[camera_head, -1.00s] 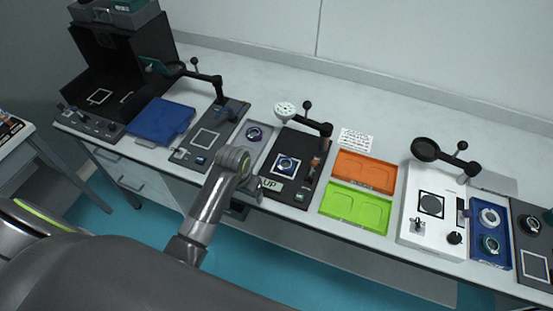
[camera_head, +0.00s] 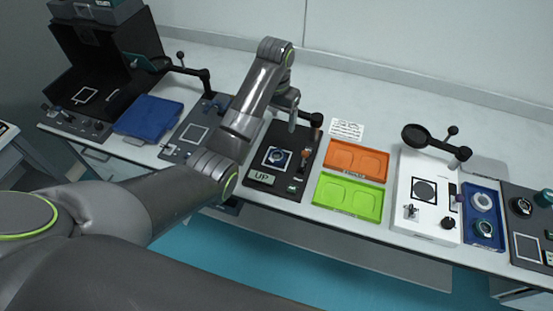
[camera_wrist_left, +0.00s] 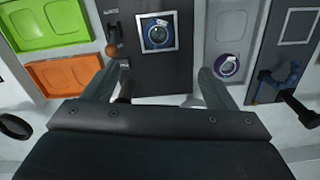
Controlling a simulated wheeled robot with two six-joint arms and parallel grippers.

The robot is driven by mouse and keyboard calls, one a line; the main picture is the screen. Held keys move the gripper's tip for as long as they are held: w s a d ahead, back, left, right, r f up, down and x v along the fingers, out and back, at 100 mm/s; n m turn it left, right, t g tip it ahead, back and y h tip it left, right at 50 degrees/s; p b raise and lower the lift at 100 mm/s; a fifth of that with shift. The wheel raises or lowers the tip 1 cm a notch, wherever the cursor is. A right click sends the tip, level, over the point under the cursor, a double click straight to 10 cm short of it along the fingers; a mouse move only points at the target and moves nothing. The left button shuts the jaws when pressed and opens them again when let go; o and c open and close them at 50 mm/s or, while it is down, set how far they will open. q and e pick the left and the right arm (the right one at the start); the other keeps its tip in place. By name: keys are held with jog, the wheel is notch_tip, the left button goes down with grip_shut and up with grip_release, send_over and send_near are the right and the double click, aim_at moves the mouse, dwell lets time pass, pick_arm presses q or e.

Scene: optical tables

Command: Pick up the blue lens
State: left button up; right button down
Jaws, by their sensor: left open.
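A round lens with a bluish face (camera_head: 277,157) sits in a white-framed square on the black station marked UP; it also shows in the left wrist view (camera_wrist_left: 158,35). Another lens, with a purple-blue ring (camera_wrist_left: 228,66), lies on a light grey tray to its right in the wrist view; my arm hides it in the head view. My left gripper (camera_head: 291,122) is above the back of the black station. In the wrist view its fingers (camera_wrist_left: 157,88) are spread and empty, apart from both lenses. My right gripper is not in view.
Orange (camera_head: 356,158) and green (camera_head: 348,196) trays stand right of the black station. A white station (camera_head: 425,190) and a blue tray (camera_head: 484,216) with two ringed parts are farther right. Posts with raised arms, such as the black one (camera_head: 435,139), stand along the back.

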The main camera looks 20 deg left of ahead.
pick_arm(q)
notch_tip(320, 180, down, 4)
jog(key=b, duration=0.3)
jog(key=p, duration=0.1)
send_over(276, 156)
notch_tip(276, 156, down, 5)
jog(key=shift+w+a+f, duration=0.1)
jog(key=shift+w+f, duration=0.05)
jog(key=shift+f, duration=0.05)
notch_tip(276, 156, down, 5)
jog(key=shift+f+p, duration=0.1)
jog(key=shift+p, duration=0.5)
jog(key=shift+f, duration=0.65)
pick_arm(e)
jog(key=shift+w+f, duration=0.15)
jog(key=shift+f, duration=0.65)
pick_arm(q)
jog(key=c, duration=1)
jog(key=shift+c, duration=0.8)
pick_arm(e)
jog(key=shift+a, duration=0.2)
